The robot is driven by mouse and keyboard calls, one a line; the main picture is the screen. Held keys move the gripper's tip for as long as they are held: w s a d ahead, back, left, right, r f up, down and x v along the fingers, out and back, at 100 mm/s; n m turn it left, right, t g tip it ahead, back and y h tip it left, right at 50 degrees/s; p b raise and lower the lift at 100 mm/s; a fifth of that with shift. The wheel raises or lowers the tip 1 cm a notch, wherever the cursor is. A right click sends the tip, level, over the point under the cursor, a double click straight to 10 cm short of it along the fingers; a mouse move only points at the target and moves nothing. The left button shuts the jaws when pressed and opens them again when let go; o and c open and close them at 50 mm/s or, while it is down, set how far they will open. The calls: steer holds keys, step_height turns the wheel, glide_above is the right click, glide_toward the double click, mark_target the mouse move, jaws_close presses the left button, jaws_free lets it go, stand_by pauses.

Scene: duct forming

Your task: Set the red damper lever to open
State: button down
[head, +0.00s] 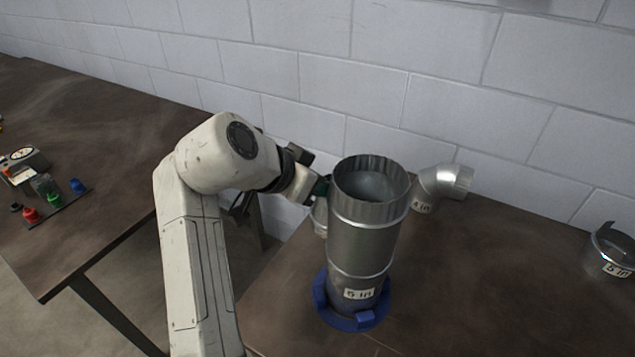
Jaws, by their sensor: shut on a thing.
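An upright metal duct (360,245) labelled 5 in stands in a blue ring base (320,300) on the right-hand table. Its crimped upper end is open. My gripper (318,190) is at the left side of the duct, just below the rim. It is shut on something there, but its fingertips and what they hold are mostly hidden. A small dark green patch shows between the gripper and the duct. I cannot make out the red damper lever or its position.
A metal elbow (440,185) labelled 4 in stands behind the duct, near the block wall. Another 5 in metal piece (610,252) is at the far right. The left table (95,130) holds several small coloured items, including a red one (31,214). The right tabletop's front is clear.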

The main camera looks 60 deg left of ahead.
steer(key=shift+w+g, duration=0.1)
steer(key=shift+g, duration=0.2)
steer(key=c, duration=1.4)
jaws_free()
steer(key=shift+c, duration=0.2)
steer(key=b+v, duration=0.2)
steer(key=v, duration=0.9)
steer(key=shift+a, duration=0.15)
